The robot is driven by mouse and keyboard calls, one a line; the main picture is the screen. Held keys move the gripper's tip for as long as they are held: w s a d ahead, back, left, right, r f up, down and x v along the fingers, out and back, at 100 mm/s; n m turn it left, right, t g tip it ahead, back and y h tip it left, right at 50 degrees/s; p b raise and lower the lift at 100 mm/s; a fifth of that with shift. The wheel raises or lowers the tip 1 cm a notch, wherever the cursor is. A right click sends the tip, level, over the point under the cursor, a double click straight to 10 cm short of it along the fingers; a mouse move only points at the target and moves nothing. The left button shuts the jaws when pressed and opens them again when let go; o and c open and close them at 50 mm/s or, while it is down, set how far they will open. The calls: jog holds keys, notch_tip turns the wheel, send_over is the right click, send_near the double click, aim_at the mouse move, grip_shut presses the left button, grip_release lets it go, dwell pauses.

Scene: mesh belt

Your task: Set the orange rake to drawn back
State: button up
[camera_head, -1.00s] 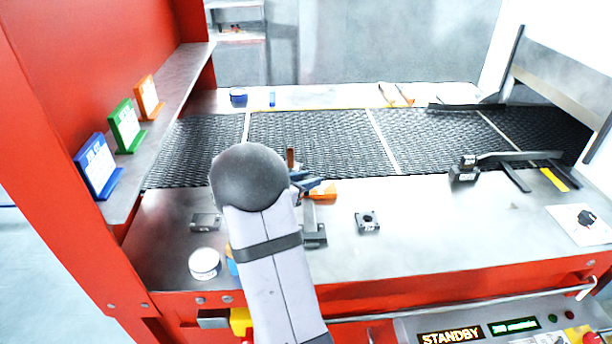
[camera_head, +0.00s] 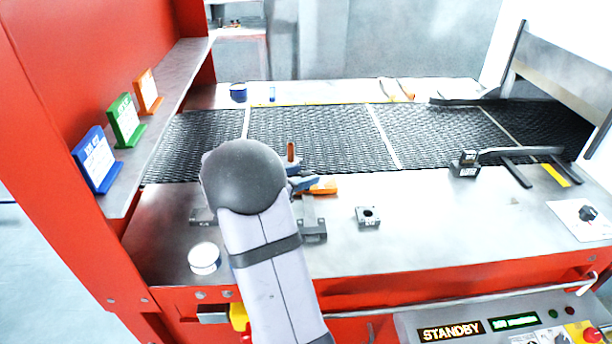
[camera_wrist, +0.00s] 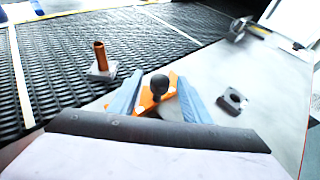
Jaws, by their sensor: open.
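The orange rake (camera_head: 322,187) lies at the front edge of the mesh belt, partly hidden by my gripper and arm in the head view. In the wrist view it is an orange flat piece (camera_wrist: 173,79) with a round black knob (camera_wrist: 159,85). My gripper (camera_wrist: 158,97) is open, with one blue-grey finger on each side of the knob. I cannot tell whether a finger touches it. In the head view my gripper (camera_head: 301,183) shows only in part beside the rake.
A copper-coloured post (camera_wrist: 100,57) stands left of my gripper. A dark block with a hole (camera_wrist: 232,101) sits to the right on the metal deck. A black lever (camera_head: 510,154) lies further right. A round white-topped tin (camera_head: 205,258) stands at the front left.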

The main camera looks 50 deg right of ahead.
jog(key=shift+b+v, duration=0.35)
jog(key=shift+v, duration=2.05)
